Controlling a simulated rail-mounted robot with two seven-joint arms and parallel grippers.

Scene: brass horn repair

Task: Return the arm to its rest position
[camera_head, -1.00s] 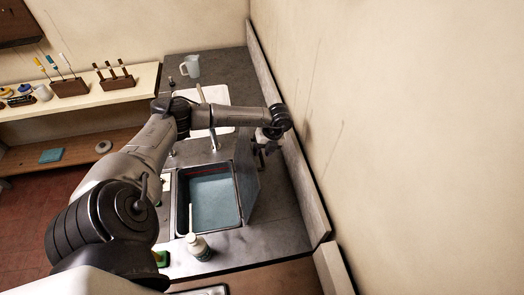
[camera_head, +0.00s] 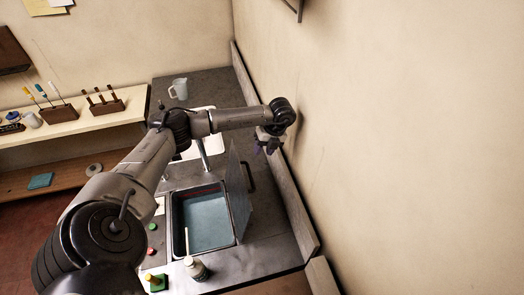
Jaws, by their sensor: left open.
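My left arm reaches in from the lower left, over the sink counter, with its wrist near the right wall. My left gripper (camera_head: 268,146) hangs below the wrist, small and dark, close to the low backboard along the wall. It is open, and I see nothing held in it. My right gripper is not in view.
Below the arm is a tank (camera_head: 207,222) of bluish liquid with a raised lid (camera_head: 238,192). A clear jug (camera_head: 178,88) stands at the back. A shelf (camera_head: 85,124) holds tool blocks.

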